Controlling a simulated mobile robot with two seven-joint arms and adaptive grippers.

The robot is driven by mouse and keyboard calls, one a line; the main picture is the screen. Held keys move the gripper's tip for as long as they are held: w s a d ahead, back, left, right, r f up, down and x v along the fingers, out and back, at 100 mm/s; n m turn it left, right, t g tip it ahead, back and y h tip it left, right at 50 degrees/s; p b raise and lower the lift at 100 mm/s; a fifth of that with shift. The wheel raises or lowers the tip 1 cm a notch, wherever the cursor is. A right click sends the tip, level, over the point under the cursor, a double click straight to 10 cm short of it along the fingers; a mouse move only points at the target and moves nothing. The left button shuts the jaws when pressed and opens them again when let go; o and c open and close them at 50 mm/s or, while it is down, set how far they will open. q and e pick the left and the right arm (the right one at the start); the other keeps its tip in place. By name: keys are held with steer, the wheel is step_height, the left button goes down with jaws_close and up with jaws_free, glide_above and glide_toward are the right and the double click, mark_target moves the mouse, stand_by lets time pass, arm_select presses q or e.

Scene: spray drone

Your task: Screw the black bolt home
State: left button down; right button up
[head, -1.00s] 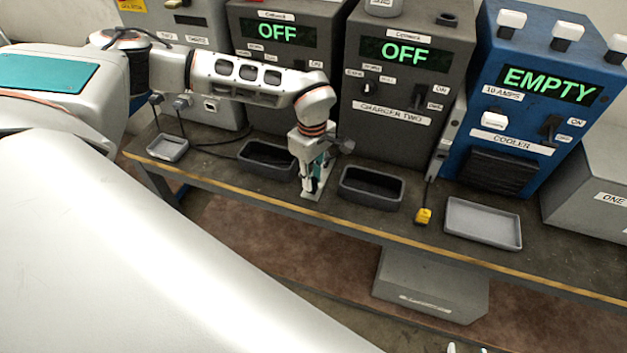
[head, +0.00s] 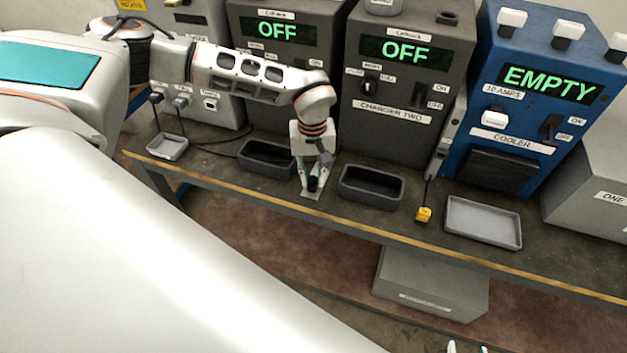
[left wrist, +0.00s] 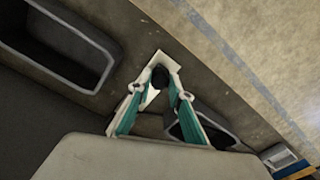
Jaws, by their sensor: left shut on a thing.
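The black bolt (left wrist: 160,77) shows in the left wrist view between my left gripper's fingertips, above a light plate (left wrist: 155,60) on the bench. In the head view its dark head (head: 312,184) shows at the fingertips. My left gripper (head: 311,182) points down at the plate (head: 313,193) and is shut on the bolt; the gripper also fills the lower middle of the left wrist view (left wrist: 160,84). How far the bolt sits in the plate cannot be told.
Black trays stand left (head: 266,160) and right (head: 371,187) of the plate. Two grey chargers reading OFF (head: 278,31) (head: 405,50) and a blue cooler reading EMPTY (head: 549,82) stand behind. A grey tray (head: 484,222) and a yellow block (head: 424,215) lie to the right.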

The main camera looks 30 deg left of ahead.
mark_target(313, 179)
arm_select(q)
steer(key=m, duration=0.6)
steer(key=shift+m, duration=1)
steer(key=m, duration=0.4)
steer(key=shift+f+m, duration=0.1)
steer(key=shift+m, duration=0.2)
steer(key=c, duration=1.8)
jaws_free()
steer(key=shift+o, duration=0.2)
step_height(313, 179, up, 12)
